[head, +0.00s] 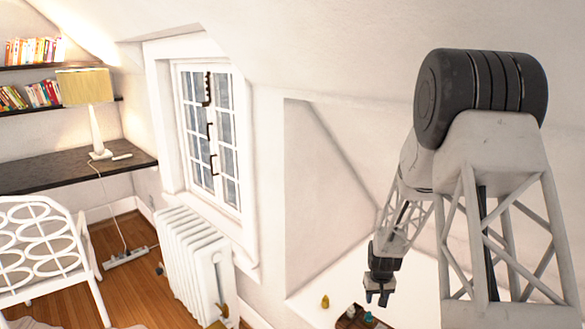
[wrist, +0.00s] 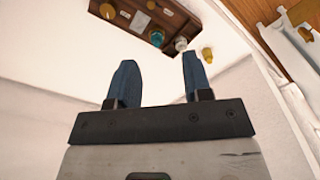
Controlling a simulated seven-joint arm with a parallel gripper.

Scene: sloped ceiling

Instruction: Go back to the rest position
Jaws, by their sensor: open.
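My gripper (head: 378,296) hangs at the end of my arm, above a white surface (head: 312,308) at the lower middle of the head view. In the wrist view my gripper (wrist: 156,85) shows two blue fingers spread apart, with nothing between them. Past the fingertips lies a brown wooden board or tray (wrist: 133,14) with several small objects on or beside it. It also shows at the bottom edge of the head view (head: 344,322), partly cut off.
A small yellow object (head: 325,301) stands on the white surface; a teal one (head: 368,317) is at the brown board. A sloped wall (head: 330,180) rises behind my arm. A radiator (head: 195,260), window (head: 208,135), desk with lamp (head: 85,88) and white chair (head: 40,245) are at left.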

